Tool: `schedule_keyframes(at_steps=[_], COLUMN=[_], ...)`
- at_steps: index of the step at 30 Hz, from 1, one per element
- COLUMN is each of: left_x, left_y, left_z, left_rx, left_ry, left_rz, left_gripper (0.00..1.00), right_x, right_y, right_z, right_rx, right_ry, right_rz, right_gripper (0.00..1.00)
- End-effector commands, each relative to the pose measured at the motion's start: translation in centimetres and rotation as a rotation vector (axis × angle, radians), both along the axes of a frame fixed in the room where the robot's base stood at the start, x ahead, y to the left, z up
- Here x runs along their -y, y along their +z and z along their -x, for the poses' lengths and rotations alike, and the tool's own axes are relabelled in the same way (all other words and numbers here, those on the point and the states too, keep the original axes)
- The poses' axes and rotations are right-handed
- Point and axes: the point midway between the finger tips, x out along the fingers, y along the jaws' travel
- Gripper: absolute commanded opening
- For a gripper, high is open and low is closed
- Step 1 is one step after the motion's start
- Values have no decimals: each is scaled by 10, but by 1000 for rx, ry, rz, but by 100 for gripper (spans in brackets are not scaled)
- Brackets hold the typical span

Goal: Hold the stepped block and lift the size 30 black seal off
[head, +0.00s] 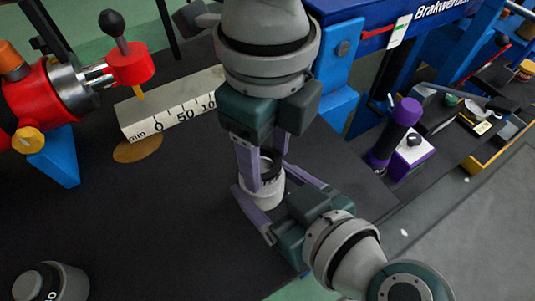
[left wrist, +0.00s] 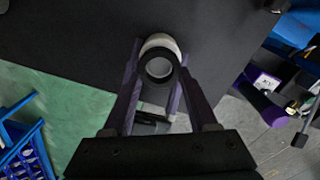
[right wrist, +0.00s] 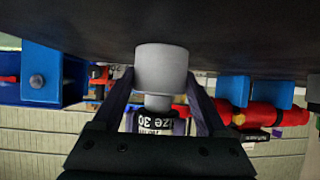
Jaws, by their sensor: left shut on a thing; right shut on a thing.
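The white stepped block (head: 266,194) stands upright on the black table in the head view. In the right wrist view the block (right wrist: 165,67) shows upside down, with a narrower step (right wrist: 158,102). The black seal (head: 268,172) is at the block's upper end. It shows as a dark ring in the left wrist view (left wrist: 159,66) and a "size 30" band in the right wrist view (right wrist: 155,121). My left gripper (head: 263,163) comes from above, shut on the seal. My right gripper (head: 262,178) comes from the lower right, shut on the block. I cannot tell whether seal and block touch.
A white scale bar (head: 170,112) and a red fixture (head: 50,95) stand at the left. A grey round part (head: 50,283) is at the lower left. A purple-handled tool (head: 397,130) and blue frames stand at the right. The table's middle left is clear.

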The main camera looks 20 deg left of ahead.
Motion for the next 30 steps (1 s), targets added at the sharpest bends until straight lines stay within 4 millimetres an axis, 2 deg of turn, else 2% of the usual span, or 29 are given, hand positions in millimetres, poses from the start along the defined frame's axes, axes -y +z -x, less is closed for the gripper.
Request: schedule_keyframes(at_steps=[21, 30], left_x=[0, 0], left_y=[48, 59], left_z=[-1, 0], left_rx=[2, 1], left_ry=[0, 0], left_rz=[0, -1], left_gripper=[6, 6], right_x=[0, 0], right_y=[0, 0], right_z=[1, 1], right_rx=[-2, -2], right_ry=[1, 1], right_rz=[-2, -2], right_gripper=[27, 27])
